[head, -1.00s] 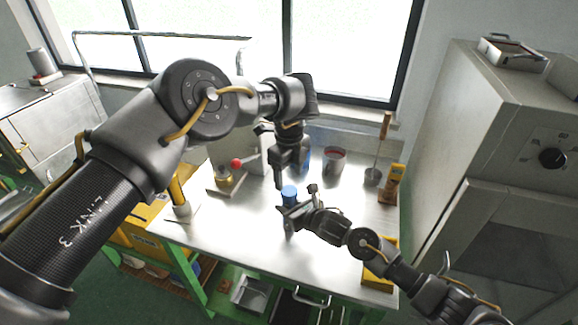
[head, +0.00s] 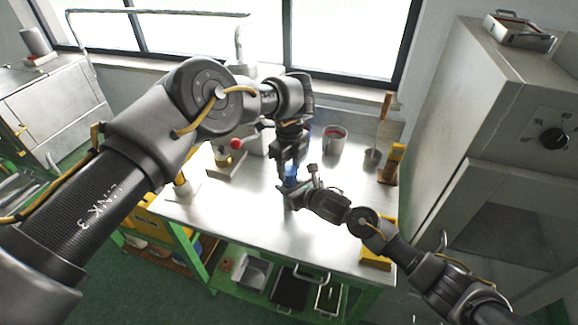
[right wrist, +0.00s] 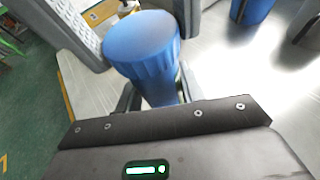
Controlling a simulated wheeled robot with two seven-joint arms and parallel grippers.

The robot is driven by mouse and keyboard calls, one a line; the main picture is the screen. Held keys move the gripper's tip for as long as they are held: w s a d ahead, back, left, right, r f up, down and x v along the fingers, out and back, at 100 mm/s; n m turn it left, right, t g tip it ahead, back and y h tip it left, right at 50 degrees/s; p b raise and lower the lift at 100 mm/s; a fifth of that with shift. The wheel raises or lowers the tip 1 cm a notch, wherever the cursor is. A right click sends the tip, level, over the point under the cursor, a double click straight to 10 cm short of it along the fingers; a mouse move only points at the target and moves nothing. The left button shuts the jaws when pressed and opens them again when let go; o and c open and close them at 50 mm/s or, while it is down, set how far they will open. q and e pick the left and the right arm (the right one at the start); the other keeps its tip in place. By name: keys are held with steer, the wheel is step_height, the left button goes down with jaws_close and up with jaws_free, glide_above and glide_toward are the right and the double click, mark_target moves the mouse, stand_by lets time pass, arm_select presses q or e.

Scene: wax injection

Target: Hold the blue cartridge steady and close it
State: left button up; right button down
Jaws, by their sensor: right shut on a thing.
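The blue cartridge (head: 291,173) stands upright above the metal table, partly hidden by my grippers in the head view. In the right wrist view its ribbed round blue top (right wrist: 142,38) is close and large. My right gripper (head: 290,192) is shut on the cartridge's body, below the top. My left gripper (head: 288,168) points down over it. Its grey fingers stand on either side of the blue top in the right wrist view and look open. Whether they touch it is hard to tell.
On the metal table (head: 250,215), a red-filled cup (head: 334,140) and a wooden-handled tool (head: 378,135) stand behind. A red-knobbed device (head: 232,150) stands left, and a yellow block (head: 377,256) lies at the front right. A grey cabinet rises on the right. The front middle is clear.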

arm_select(q)
steer(key=shift+c, duration=1.4)
arm_select(e)
steer(key=shift+f, duration=0.2)
arm_select(q)
steer(key=m, duration=0.4)
steer(key=shift+m, duration=0.4)
steer(key=o, duration=1.1)
steer(key=shift+r, duration=2.25)
steer(key=shift+c, duration=0.6)
step_height(320, 180, up, 4)
steer(key=shift+f, duration=0.25)
